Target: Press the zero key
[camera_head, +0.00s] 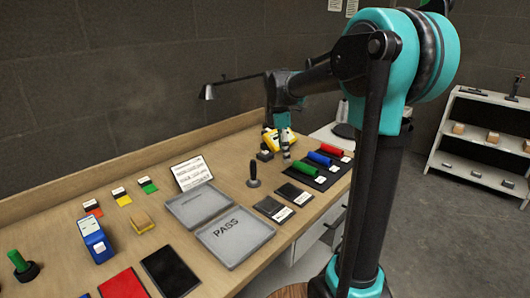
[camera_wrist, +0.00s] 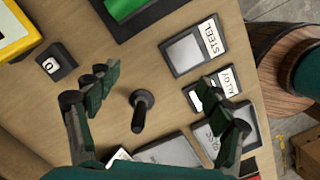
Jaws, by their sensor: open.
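The zero key is a small black block with a white cap marked 0 (camera_wrist: 56,63), at the upper left of the wrist view. In the head view a small dark block with a white top (camera_head: 265,154), beside the yellow device, appears to be this key. My gripper (camera_wrist: 160,85) is open and empty above the bench. The key lies outside the fingers, to the left of the left finger, and is not touched. In the head view my gripper (camera_head: 286,146) hangs near the key and partly covers the yellow device (camera_head: 272,141).
A black upright handle (camera_wrist: 143,108) stands on the bench between the fingers in the wrist view. The STEEL plate (camera_wrist: 194,47) and other labelled plates lie to the right. Red, blue and green rolls (camera_head: 303,169) lie on a dark mat. Grey PASS tray (camera_head: 236,236) is nearer.

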